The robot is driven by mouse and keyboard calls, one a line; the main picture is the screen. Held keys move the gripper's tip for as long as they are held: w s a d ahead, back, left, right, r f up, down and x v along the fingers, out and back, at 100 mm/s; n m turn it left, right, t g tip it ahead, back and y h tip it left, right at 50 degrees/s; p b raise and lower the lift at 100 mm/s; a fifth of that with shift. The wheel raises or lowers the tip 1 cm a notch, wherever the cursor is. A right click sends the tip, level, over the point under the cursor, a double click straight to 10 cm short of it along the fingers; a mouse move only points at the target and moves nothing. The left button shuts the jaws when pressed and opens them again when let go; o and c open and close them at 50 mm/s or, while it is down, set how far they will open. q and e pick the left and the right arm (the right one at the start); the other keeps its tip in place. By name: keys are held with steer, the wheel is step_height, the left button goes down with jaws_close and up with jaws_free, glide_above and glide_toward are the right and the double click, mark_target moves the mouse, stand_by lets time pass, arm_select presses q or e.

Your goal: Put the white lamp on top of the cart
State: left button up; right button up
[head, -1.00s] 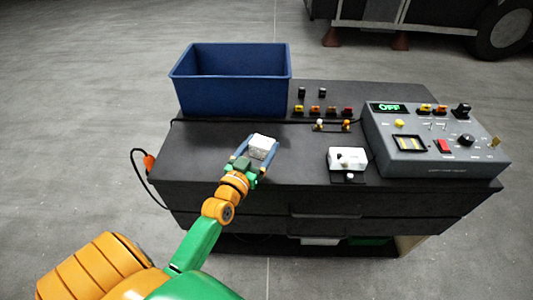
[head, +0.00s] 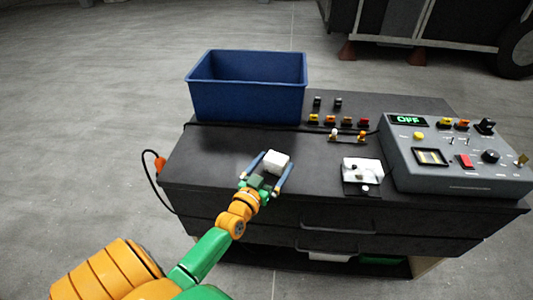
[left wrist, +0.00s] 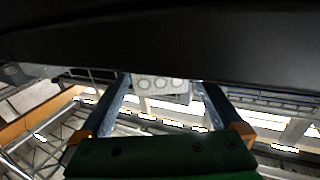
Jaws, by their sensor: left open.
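The white lamp (head: 275,163), a small white block, sits at the front part of the dark cart's top (head: 215,150). My left gripper (head: 277,159) is open, with one blue finger on each side of the lamp and a gap showing beside it. In the left wrist view the lamp (left wrist: 158,84) shows between the fingertips, with round marks on its face, close against the dark cart surface. Whether the lamp's underside fully touches the cart top is hard to tell. My right gripper is not in view.
A blue bin (head: 247,95) stands at the cart's back left. A white box with knobs (head: 362,170) and a grey control panel (head: 455,155) reading OFF are to the right. Small coloured switches sit behind. An orange-ended cable (head: 160,164) hangs at the left side.

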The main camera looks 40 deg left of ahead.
arm_select(q)
steer(key=s+d, duration=0.1)
steer(key=s, duration=0.9)
steer(key=shift+s+d, duration=0.35)
steer(key=shift+s, duration=0.05)
